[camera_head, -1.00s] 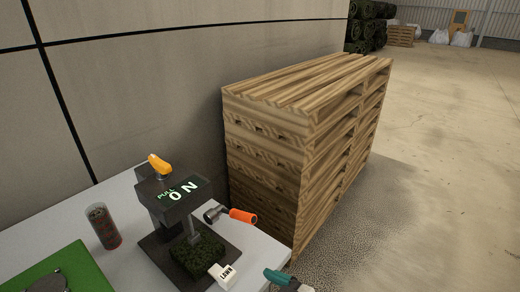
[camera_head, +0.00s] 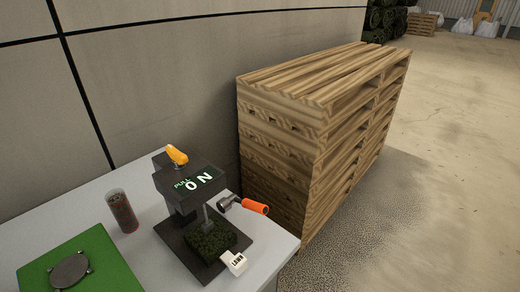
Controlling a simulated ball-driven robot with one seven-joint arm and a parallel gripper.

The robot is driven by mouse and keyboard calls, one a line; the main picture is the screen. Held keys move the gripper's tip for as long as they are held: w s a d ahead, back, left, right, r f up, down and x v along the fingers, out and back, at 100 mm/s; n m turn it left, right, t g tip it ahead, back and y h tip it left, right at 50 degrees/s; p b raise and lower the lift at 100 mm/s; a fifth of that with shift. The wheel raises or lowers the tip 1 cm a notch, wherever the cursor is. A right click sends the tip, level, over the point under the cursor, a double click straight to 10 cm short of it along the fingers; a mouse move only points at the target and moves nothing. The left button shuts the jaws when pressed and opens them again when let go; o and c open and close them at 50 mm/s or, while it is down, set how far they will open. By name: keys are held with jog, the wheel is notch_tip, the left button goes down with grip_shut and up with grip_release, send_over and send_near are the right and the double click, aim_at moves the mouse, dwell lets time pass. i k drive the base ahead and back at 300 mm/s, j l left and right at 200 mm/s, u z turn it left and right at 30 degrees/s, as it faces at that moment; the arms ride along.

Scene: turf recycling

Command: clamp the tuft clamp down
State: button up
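The tuft clamp (camera_head: 182,194) is a dark grey stand on the table, with a lit panel (camera_head: 200,182) reading "PULL ON". An orange-yellow lever (camera_head: 177,155) sticks up from its top. An orange-handled crank (camera_head: 253,206) juts out on its right side. A dark green tuft (camera_head: 211,241) sits on the base under the clamp's vertical rod. A white tag (camera_head: 234,262) reading "LAWN" lies at the tuft's front. My gripper is not in the head view.
A dark cylinder (camera_head: 122,212) stands left of the clamp. A green mat (camera_head: 105,262) with a round grey disc (camera_head: 70,269) lies at the front left of the white table (camera_head: 66,222). A tall stack of wooden pallets (camera_head: 310,125) stands right behind the table. Open floor lies to the right.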

aim_at(262, 209)
jog(key=i+l+u, duration=0.15)
jog(key=u, duration=0.75)
jog(key=i+l+u, duration=0.25)
jog(key=l, duration=0.35)
jog(key=l+u, duration=0.3)
jog(key=l, duration=0.25)
jog(key=l+u, duration=0.25)
jog(key=l, duration=0.35)
jog(key=i, duration=0.05)
